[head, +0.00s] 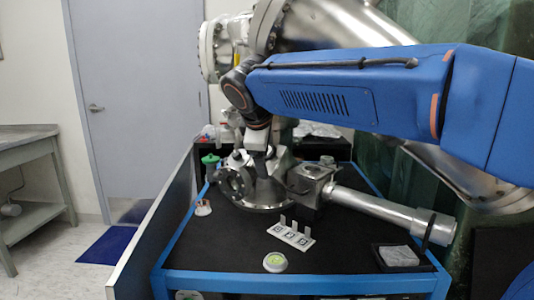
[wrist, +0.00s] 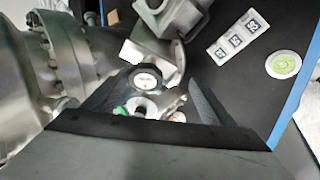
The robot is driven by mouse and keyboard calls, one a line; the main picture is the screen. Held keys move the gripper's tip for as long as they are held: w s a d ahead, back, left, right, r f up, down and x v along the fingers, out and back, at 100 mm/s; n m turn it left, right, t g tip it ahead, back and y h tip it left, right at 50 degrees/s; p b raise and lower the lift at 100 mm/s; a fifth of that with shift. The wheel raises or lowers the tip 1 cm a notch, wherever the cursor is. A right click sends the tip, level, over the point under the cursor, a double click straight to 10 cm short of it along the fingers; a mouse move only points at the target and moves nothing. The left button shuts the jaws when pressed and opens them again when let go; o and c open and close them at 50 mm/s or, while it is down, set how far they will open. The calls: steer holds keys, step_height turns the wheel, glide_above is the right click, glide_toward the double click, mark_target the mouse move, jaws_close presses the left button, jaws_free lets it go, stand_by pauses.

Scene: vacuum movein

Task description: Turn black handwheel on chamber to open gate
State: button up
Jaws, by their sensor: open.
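The metal chamber (head: 262,190) stands on the black table top, with a round flange on its left side and a long tube running right. In the wrist view a small round black-rimmed part with a pale face (wrist: 145,76) shows on the chamber's top; it looks like the handwheel, but I cannot be sure. My gripper (head: 260,150) points down just above the chamber. In the wrist view its two fingers (wrist: 157,80) are spread on either side of the round part, with no contact visible. In the head view the handwheel is hidden or too small to make out.
A white block with printed markers (head: 290,236) and a round green-and-white disc (head: 275,262) lie in front. The metal tube (head: 385,208) extends right, above a black tray (head: 400,258). A green-capped bottle (head: 210,165) stands left.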

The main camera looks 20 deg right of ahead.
steer(key=o, duration=0.5)
steer(key=s, duration=0.1)
steer(key=s+a, duration=0.1)
steer(key=s, duration=0.1)
steer(key=shift+a, duration=0.25)
steer(key=s, duration=0.1)
steer(key=s+a, duration=0.2)
steer(key=s, duration=0.1)
steer(key=shift+s+a+r, duration=0.1)
steer(key=c, duration=0.5)
steer(key=shift+s+a, duration=0.2)
steer(key=shift+s, duration=0.4)
